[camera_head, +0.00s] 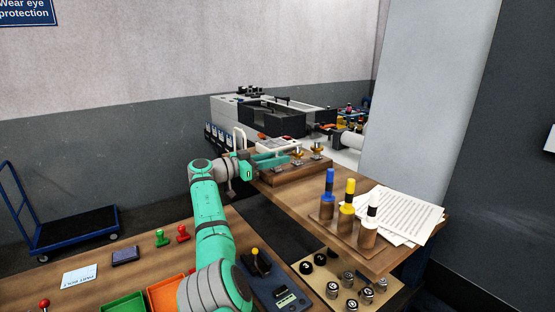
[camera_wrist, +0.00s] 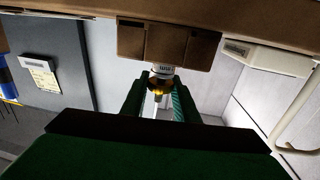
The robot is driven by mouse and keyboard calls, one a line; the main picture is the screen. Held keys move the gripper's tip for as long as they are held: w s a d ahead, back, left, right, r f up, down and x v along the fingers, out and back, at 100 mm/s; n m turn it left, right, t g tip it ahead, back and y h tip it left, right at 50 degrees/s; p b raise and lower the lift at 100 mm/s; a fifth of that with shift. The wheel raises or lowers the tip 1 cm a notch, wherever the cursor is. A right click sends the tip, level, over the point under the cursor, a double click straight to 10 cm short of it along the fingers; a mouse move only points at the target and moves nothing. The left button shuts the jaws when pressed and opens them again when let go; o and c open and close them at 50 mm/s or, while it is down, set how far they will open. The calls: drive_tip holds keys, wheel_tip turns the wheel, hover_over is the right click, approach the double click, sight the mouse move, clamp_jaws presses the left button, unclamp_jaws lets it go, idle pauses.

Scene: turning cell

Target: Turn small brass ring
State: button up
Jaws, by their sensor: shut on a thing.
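My gripper (camera_head: 286,157) reaches in from the left at the wooden block (camera_head: 300,173) on the far bench. In the wrist view my gripper (camera_wrist: 159,97) has its two green fingers on either side of a small brass piece (camera_wrist: 158,91), which I take for the small brass ring. It is shut on this piece. A pale, marked sleeve (camera_wrist: 162,71) sits against the brass and the block behind it. The fingers hide part of the brass. In the head view, brass fittings (camera_head: 317,151) with dark and white tops stand on the block, just right of my fingertips.
Blue, yellow and white-topped tools (camera_head: 349,205) stand on wooden blocks at the bench's front, beside papers (camera_head: 400,215). A grey lathe (camera_head: 270,115) stands behind. Red and green stamps (camera_head: 162,238) and trays (camera_head: 124,304) are on the near table. A blue trolley (camera_head: 70,220) is at left.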

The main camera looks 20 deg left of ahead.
drive_tip(key=shift+r, duration=0.1)
drive_tip(key=o, duration=1.1)
drive_tip(key=shift+c, duration=0.2)
drive_tip(key=shift+s+a, duration=0.1)
drive_tip(key=v, duration=1)
drive_tip(key=shift+s+a, duration=0.2)
